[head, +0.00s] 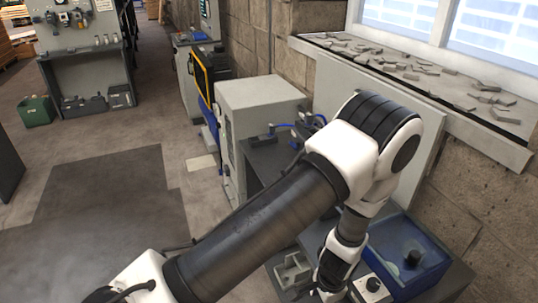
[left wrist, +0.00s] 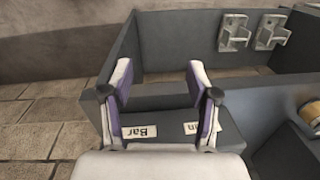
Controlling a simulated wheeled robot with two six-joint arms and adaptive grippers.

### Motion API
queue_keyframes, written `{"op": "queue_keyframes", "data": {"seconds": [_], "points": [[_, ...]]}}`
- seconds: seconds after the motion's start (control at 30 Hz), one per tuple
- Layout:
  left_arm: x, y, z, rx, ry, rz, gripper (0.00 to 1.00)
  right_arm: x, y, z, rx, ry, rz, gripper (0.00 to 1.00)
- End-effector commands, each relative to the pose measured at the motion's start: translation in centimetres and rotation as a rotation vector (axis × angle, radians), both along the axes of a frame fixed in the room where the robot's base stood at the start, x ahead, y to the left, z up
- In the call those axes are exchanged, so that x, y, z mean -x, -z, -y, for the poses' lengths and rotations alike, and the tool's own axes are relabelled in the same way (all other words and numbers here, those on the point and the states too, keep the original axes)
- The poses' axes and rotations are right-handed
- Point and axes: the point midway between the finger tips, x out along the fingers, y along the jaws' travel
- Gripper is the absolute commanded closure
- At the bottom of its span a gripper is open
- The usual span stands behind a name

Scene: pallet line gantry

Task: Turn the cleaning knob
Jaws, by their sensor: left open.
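My left arm crosses the head view and bends down to a dark bench (head: 455,283) by the wall. My left gripper (left wrist: 160,75) is open and empty in the left wrist view, its two purple-padded fingers apart above a dark grey ledge with white labels. One label (left wrist: 139,131) reads "Bar" upside down. A small black knob (head: 373,284) sits on a white box right of my wrist in the head view; whether it is the cleaning knob I cannot tell. A tan round part (left wrist: 312,111) shows at the right edge of the left wrist view. My right gripper is not in view.
A blue bin (head: 408,283) with a dark round thing inside stands right of my wrist. A grey open tray (head: 293,271) lies to its left. A grey cabinet (head: 262,95) stands behind my arm. Metal brackets (left wrist: 235,35) are fixed to a dark wall.

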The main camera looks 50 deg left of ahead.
Motion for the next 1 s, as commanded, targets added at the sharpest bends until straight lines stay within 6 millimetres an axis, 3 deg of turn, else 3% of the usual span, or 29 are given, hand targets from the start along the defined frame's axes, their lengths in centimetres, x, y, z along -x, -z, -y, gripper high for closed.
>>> {"op": "queue_keyframes", "data": {"seconds": [0.3, 0.7, 0.83, 1.0], "points": [[6.0, 4.8, -1.8, 0.004, -0.150, 0.003, 0.40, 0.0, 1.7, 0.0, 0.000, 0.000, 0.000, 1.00], [14.1, 8.6, -2.7, 0.045, -0.369, 0.011, 0.40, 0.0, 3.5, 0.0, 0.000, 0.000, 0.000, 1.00], [15.5, 8.9, -2.7, 0.058, -0.414, 0.014, 0.40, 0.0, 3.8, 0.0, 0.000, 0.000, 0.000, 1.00], [15.9, 8.8, -2.7, 0.063, -0.431, 0.017, 0.40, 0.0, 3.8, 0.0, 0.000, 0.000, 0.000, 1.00]]}}
